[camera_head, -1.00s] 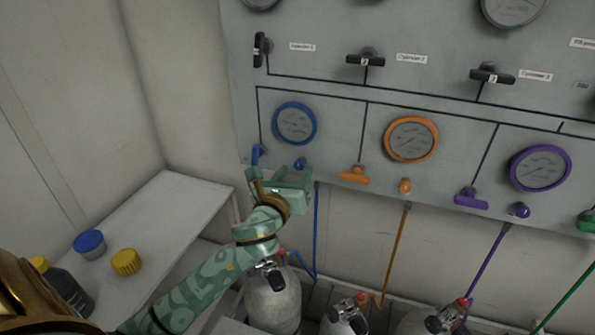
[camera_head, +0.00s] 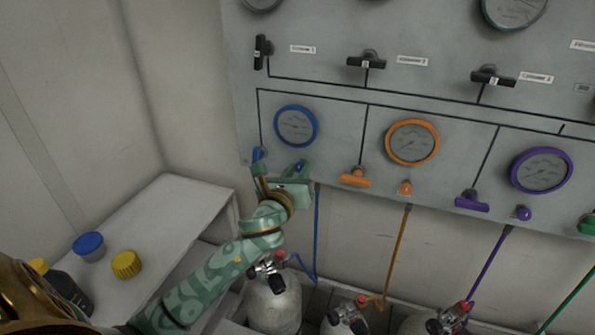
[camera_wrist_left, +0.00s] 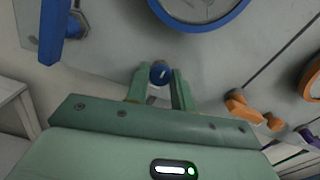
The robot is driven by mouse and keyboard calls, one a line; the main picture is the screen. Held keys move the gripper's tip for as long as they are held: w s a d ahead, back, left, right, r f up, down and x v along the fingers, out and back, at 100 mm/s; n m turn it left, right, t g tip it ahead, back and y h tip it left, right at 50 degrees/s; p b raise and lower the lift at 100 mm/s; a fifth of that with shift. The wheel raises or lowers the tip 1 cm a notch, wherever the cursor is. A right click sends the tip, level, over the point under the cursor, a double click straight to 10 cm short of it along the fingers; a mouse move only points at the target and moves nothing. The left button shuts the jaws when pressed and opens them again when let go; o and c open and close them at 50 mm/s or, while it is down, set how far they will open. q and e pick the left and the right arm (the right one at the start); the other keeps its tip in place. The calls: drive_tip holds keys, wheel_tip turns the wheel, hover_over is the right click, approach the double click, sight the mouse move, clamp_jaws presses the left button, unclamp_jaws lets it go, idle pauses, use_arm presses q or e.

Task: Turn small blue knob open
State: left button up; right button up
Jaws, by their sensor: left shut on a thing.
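The small blue knob (camera_head: 300,166) is on the lower left of the grey panel, below the blue-rimmed gauge (camera_head: 296,126). In the left wrist view the knob (camera_wrist_left: 160,72) sits between the two green fingertips, with a white mark on its face. My left gripper (camera_wrist_left: 158,82) is shut on it, reaching up from below. In the head view the gripper (camera_head: 296,176) partly covers the knob. A larger blue lever handle (camera_head: 258,155) stands left of the knob and looms close at the upper left of the wrist view (camera_wrist_left: 54,30). My right gripper is not seen.
An orange T-handle (camera_head: 355,179) and orange knob (camera_head: 405,188) are to the right, then a purple handle (camera_head: 472,202) and knob (camera_head: 523,213). Gas cylinders (camera_head: 273,303) and coloured hoses are below. A white shelf (camera_head: 180,205) with jars is at left.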

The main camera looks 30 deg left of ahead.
use_arm(q)
drive_tip(key=n+p, duration=0.2)
drive_tip(key=n, duration=0.1)
drive_tip(key=shift+r, duration=0.15)
drive_tip(key=n+p, duration=0.2)
drive_tip(key=n, duration=0.2)
drive_tip(key=n+p, duration=0.2)
drive_tip(key=n, duration=0.3)
drive_tip(key=n+p, duration=0.2)
drive_tip(key=n, duration=0.3)
drive_tip(key=n+p, duration=0.2)
drive_tip(key=n, duration=0.1)
drive_tip(key=shift+n, duration=0.3)
drive_tip(key=n+p, duration=0.2)
drive_tip(key=n, duration=0.1)
drive_tip(key=shift+n, duration=0.3)
drive_tip(key=n+p, duration=0.2)
drive_tip(key=n, duration=0.2)
drive_tip(key=shift+p, duration=0.35)
drive_tip(key=shift+n+p, duration=0.8)
drive_tip(key=shift+n, duration=1)
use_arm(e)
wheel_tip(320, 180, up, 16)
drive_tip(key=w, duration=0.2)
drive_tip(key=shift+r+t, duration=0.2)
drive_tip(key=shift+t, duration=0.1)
use_arm(q)
drive_tip(key=shift+f, duration=0.25)
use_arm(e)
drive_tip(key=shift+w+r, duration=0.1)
